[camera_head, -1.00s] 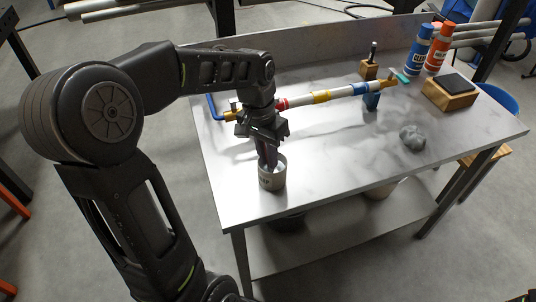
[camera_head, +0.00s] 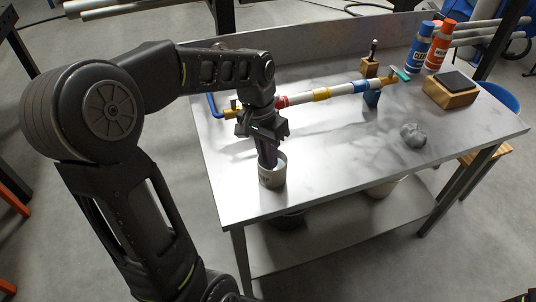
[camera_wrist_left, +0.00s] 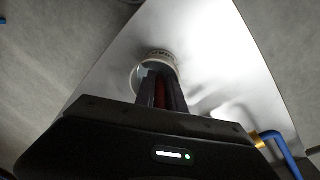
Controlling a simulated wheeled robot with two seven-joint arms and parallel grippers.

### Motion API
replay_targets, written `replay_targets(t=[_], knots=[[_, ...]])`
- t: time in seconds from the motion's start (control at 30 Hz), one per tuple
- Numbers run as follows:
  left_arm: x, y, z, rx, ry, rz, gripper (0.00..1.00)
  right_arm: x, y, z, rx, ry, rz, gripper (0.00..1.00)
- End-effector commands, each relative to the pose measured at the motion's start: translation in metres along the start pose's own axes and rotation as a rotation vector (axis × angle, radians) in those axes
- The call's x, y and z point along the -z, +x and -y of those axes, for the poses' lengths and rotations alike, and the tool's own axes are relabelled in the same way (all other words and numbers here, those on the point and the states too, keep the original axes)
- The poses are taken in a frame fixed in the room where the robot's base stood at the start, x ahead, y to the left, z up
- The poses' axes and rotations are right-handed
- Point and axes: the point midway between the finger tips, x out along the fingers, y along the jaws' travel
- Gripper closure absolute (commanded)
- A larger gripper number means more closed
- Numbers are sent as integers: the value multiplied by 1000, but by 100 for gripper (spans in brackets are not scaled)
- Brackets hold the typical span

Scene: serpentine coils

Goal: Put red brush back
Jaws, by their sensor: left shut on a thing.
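A grey metal cup (camera_head: 272,176) stands on the table near its front left edge. My left gripper (camera_head: 267,158) points down into the mouth of the cup. In the left wrist view, the gripper is shut on a dark red thing (camera_wrist_left: 160,92), taken as the red brush, seen between its two fingers. The cup's rim also shows in that view (camera_wrist_left: 157,55). The brush's lower end is hidden by the fingers and the cup. My right gripper is not in view.
A pipe assembly (camera_head: 335,92) with coloured bands lies across the table behind the cup. A grey lump (camera_head: 413,135), a wooden block with a dark pad (camera_head: 451,90), a blue bottle (camera_head: 418,46) and an orange bottle (camera_head: 440,47) stand right. The middle front is clear.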

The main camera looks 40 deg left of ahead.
Motion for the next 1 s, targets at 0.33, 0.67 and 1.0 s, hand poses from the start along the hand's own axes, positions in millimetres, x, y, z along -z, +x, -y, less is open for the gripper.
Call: replay_targets(t=[0.33, 0.67, 1.0], knots=[[0, 0, 0, 0, 0, 0, 69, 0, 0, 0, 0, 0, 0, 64], [0, 0, 0, 0, -1, 1, 60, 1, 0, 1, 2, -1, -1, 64], [1, -31, 0, 2, -1, -5, 60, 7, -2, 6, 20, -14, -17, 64]])
